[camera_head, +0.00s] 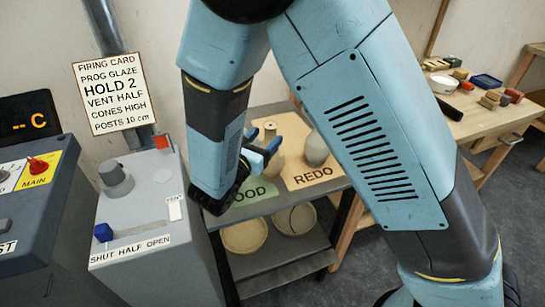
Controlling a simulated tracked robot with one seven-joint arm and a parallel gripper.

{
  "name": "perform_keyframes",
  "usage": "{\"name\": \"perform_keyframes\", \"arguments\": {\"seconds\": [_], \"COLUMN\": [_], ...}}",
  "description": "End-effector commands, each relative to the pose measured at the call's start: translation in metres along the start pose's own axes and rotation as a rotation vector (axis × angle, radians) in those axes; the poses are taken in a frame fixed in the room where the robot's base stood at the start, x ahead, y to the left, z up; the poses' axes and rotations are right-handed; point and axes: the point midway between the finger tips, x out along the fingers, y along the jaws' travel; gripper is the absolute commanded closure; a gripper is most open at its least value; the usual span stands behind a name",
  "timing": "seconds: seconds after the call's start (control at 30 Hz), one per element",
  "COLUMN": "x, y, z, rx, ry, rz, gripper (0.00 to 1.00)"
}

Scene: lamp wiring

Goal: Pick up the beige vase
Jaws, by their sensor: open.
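My gripper (262,149) reaches over the cart with its blue fingers apart, beside a tan, rounded piece (270,129) that they partly hide. A pale grey-beige vase (316,150) with a narrow neck stands upright on the orange REDO mat (312,177), to the right of my gripper and apart from it. I cannot tell for sure which of the two is the beige vase. My arm covers part of the cart, and the green GOOD mat (258,194) is partly hidden.
The cart's lower shelf holds round bowls (244,235). A grey control box (140,225) with a blue knob stands close on the left, below a firing card (112,92).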

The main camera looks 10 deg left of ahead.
Motion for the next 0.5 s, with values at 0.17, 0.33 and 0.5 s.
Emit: {"name": "perform_keyframes", "arguments": {"seconds": [0.17, 0.33, 0.5], "x": [0.026, 0.040, 0.040], "y": [0.001, 0.001, 0.001], "z": [0.000, 0.000, 0.000], "rx": [0.000, 0.000, 0.000], "ry": [-0.001, -0.001, 0.000], "rz": [-0.004, -0.003, -0.002], "gripper": [0.34, 0.34, 0.34]}}
